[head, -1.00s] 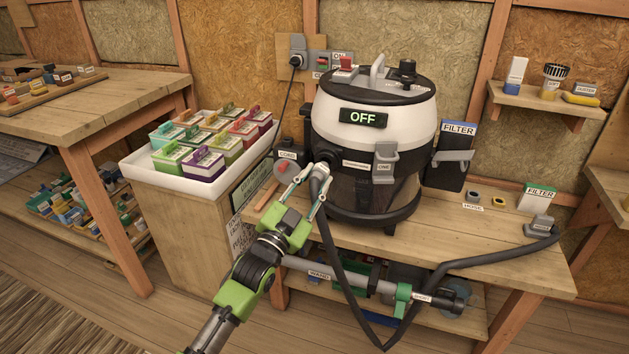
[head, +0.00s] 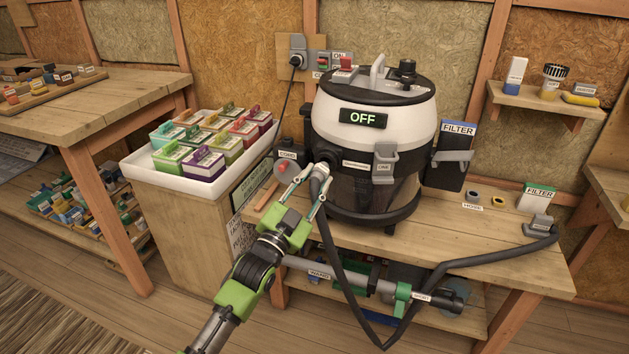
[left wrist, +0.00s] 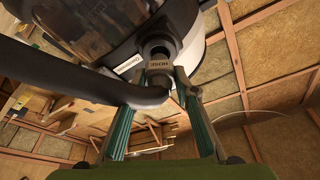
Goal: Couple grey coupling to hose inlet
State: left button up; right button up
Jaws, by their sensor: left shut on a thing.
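In the head view the inlet (head: 327,158) is partly hidden by the coupling and fingers. My right gripper is not in view.
The hose hangs in a loop before the workbench (head: 440,235) and runs to a grey cuff (head: 539,228) at its right. A wand (head: 345,282) lies below the bench top. A white tray (head: 150,174) of boxes stands left. The vacuum display reads OFF.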

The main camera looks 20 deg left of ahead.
aim_at(319, 174)
pick_arm(q)
jog(key=shift+w, duration=0.45)
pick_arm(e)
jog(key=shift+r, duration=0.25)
pick_arm(q)
jog(key=shift+w, duration=0.3)
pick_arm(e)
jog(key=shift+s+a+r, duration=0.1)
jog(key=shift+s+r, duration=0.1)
pick_arm(q)
jog(key=shift+w, duration=0.1)
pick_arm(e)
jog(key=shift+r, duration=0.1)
pick_arm(q)
jog(key=shift+w+b, duration=0.45)
jog(key=shift+w, duration=0.3)
jog(key=o, duration=1.3)
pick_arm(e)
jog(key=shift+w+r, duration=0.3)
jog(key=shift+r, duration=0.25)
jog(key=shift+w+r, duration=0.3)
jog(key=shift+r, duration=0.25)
pick_arm(q)
jog(key=v, duration=1.2)
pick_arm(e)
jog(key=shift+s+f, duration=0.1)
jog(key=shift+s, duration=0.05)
